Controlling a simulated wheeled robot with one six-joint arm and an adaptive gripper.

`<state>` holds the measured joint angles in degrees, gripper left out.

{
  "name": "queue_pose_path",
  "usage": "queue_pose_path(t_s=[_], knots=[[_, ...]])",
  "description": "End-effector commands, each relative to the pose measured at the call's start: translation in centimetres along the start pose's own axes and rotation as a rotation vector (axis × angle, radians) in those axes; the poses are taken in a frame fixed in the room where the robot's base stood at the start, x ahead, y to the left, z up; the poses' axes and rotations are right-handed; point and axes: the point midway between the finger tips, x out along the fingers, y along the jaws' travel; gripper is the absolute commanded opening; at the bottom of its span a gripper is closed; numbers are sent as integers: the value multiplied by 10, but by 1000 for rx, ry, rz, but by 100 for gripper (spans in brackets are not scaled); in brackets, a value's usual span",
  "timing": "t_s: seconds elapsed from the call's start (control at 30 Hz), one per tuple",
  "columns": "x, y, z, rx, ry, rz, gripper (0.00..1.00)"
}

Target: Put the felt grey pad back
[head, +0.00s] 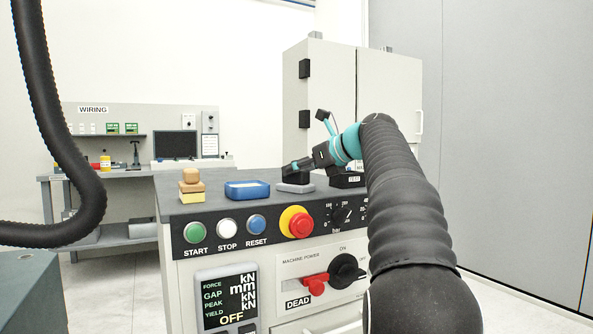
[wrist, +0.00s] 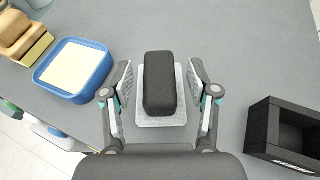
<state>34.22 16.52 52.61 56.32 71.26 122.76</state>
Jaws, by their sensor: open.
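A dark charcoal block (wrist: 159,84), which looks like the felt pad, lies on a thin light grey plate (wrist: 161,123) on the worktop. In the head view the dark block (head: 295,178) sits on the grey plate (head: 295,188), partly behind my gripper (head: 297,166). In the wrist view my gripper (wrist: 160,90) is open, with one finger on each side of the block and plate and a gap on both sides. A black open-topped box (wrist: 285,129) with a small white label stands to the right; it also shows in the head view (head: 346,181).
A blue tray (wrist: 103,80) with a cream insert lies to the left. Beyond it are stacked wooden and yellow blocks (wrist: 22,40). Buttons, including a red stop knob (head: 299,224), line the machine's front. Bare grey worktop lies between the plate and the black box.

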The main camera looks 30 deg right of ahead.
Motion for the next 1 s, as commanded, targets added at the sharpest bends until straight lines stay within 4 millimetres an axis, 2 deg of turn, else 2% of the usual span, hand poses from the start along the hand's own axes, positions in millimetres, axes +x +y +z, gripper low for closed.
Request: queue_pose_path(t_s=[0.3,0.5,0.7,1.0], knots=[[-62,-1,2,0,-1,-4,60],[-94,-1,1,0,-1,-3,60],[-109,0,1,-1,0,-1,60],[-110,0,0,-1,0,0,60]])
